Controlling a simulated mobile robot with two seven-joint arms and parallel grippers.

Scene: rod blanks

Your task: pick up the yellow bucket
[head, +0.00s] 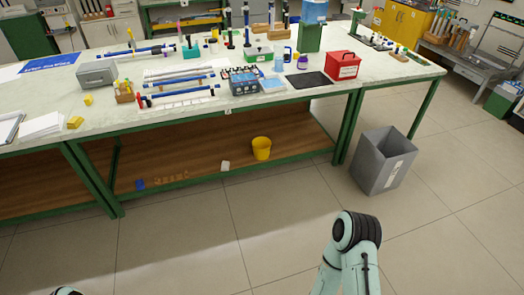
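The yellow bucket (261,149) stands upright on the brown lower shelf (200,152) of the long workbench, near the shelf's front edge and right of its middle. It looks open at the top; its inside is too small to make out. My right arm comes up from the bottom edge, right of centre, and only its links show; its gripper is out of view. Only a small piece of my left arm shows at the bottom left, and its gripper is out of view. Both arms are well apart from the bucket.
A white block (225,166) lies left of the bucket, and a blue cube (140,184) lies farther left. The green-framed workbench top (150,118) overhangs the shelf. A grey bin (382,160) stands on the floor to the right. The tiled floor (190,235) in front is clear.

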